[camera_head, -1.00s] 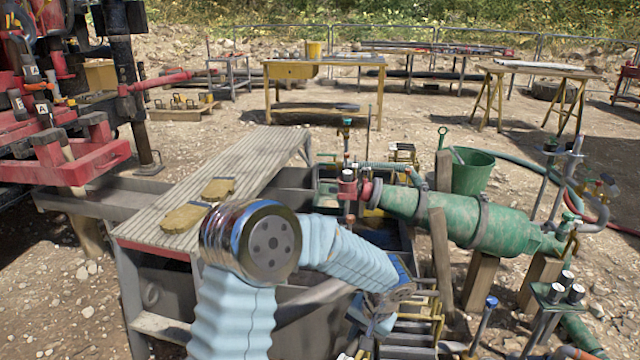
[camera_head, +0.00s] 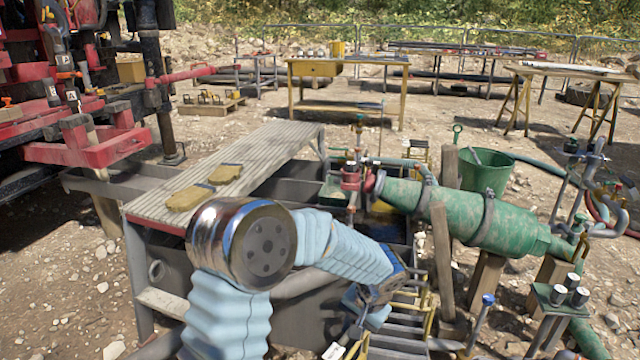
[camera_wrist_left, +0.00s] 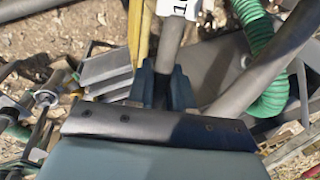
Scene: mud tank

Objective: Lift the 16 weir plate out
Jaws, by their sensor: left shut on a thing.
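My left gripper (camera_wrist_left: 165,88) is shut on a grey bar (camera_wrist_left: 171,45). A white tag (camera_wrist_left: 179,9) is at the bar's upper end in the left wrist view. Its figures start with a 1, and the rest is cut off. I take this to be the 16 weir plate's handle; the plate's body cannot be made out. In the head view my left gripper (camera_head: 372,302) is beside the near end of the mud tank (camera_head: 165,268). A white tag (camera_head: 333,351) shows below it, too small to read. My right gripper is out of view.
Yellow-handled plates (camera_head: 412,318) stand in a rack right beside my left gripper. A green cylinder (camera_head: 470,215) on wooden posts and a green bucket (camera_head: 487,172) lie to the right. Gloves (camera_head: 190,197) rest on the ribbed walkway (camera_head: 262,150). Gravel at far left is clear.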

